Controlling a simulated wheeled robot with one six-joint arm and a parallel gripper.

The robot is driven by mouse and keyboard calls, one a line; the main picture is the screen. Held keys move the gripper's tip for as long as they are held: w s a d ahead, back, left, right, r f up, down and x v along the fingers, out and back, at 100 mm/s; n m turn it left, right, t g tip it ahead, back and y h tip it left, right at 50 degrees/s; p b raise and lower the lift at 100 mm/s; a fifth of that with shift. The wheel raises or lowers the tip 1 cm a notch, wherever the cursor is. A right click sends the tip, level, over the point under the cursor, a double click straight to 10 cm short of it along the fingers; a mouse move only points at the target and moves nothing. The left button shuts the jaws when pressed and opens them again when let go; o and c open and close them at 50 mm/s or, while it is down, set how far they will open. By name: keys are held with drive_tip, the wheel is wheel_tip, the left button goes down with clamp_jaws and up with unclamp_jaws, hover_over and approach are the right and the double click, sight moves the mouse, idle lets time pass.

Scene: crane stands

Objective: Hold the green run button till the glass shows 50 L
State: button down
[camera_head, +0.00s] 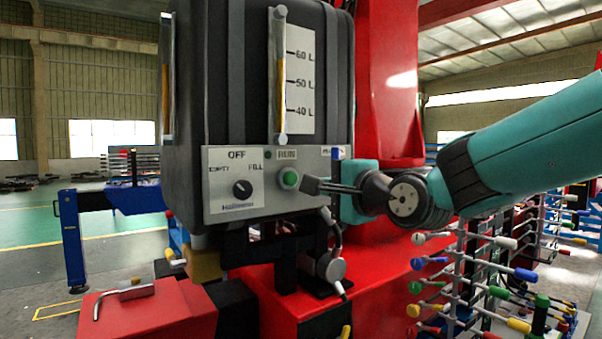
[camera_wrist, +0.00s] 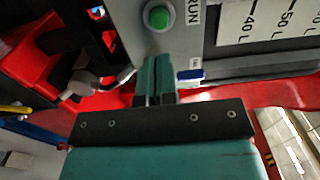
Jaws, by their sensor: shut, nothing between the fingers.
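The green run button (camera_head: 289,178) sits on a grey panel (camera_head: 225,207) under the RUN label. It also shows in the wrist view (camera_wrist: 158,17). My gripper (camera_head: 309,186) is shut and empty, just right of the button in the head view. In the wrist view its closed fingertips (camera_wrist: 156,60) show a gap to the button. The sight glass (camera_head: 280,40) stands upright on the dark tank (camera_head: 232,75), beside a scale (camera_head: 301,100) marked 40, 50 and 60 L. Its amber column appears to reach a little below the 60 L mark.
A black selector knob (camera_head: 242,189) with OFF, EMPTY and FILL labels is left of the button; its setting is unclear. A blue part (camera_head: 337,153) is at the panel's right edge. A rack with coloured handles (camera_head: 480,270) stands at the lower right.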

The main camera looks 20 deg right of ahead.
sight(294, 175)
drive_tip(key=p+x, duration=0.3)
drive_tip(key=x, duration=0.4)
drive_tip(key=shift+w+r, duration=0.15)
drive_tip(key=shift+w+a+p, duration=0.15)
drive_tip(key=shift+w+p, duration=0.2)
drive_tip(key=shift+w, duration=0.05)
drive_tip(key=shift+w+a, duration=0.1)
drive_tip(key=shift+w, duration=0.2)
drive_tip(key=shift+w+a+b, duration=0.1)
drive_tip(key=shift+w+b, duration=0.2)
drive_tip(key=shift+w, duration=0.1)
drive_tip(key=shift+r, duration=0.15)
